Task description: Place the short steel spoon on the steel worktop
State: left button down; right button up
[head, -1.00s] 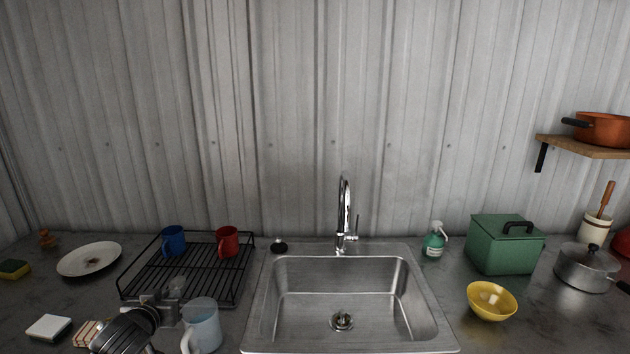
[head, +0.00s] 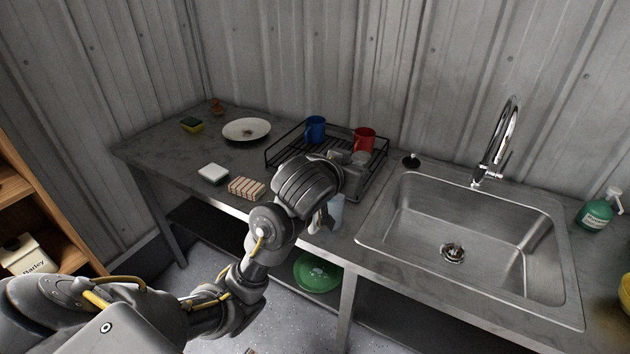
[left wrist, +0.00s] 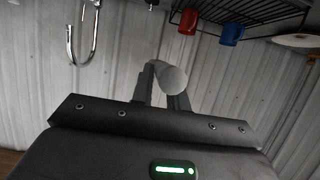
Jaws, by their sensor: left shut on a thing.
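My left gripper (head: 352,168) is over the dish rack's front part, mostly hidden behind its own wrist in the head view. In the left wrist view the gripper (left wrist: 162,92) is shut on a pale grey, round-ended thing that looks like the short steel spoon (left wrist: 173,80). Its full shape is hidden, and I cannot make it out in the head view. The steel worktop (head: 160,150) is dark grey and runs along the wall to the sink. My right gripper is not in view.
The black rack (head: 283,152) holds a blue mug (head: 316,128) and a red mug (head: 364,139). The sink (head: 470,235) is right.

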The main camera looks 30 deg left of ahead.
pick_arm(q)
jog(key=w+a+f+p, duration=0.1)
jog(key=w+a+f, duration=0.1)
jog(key=a+f, duration=0.5)
jog(key=w+a+f+n+y+p, duration=0.1)
jog(key=a+f, duration=0.7)
jog(key=a, duration=0.8)
jog(key=shift+w+a+p, duration=0.15)
jog(key=shift+w+p, duration=0.45)
jog(key=shift+w, duration=0.35)
jog(key=shift+f, duration=0.15)
jog(key=shift+y, duration=0.3)
notch_tip(320, 180, down, 5)
notch_tip(320, 180, down, 4)
jog(key=shift+f+p, duration=0.2)
jog(key=shift+p, duration=0.8)
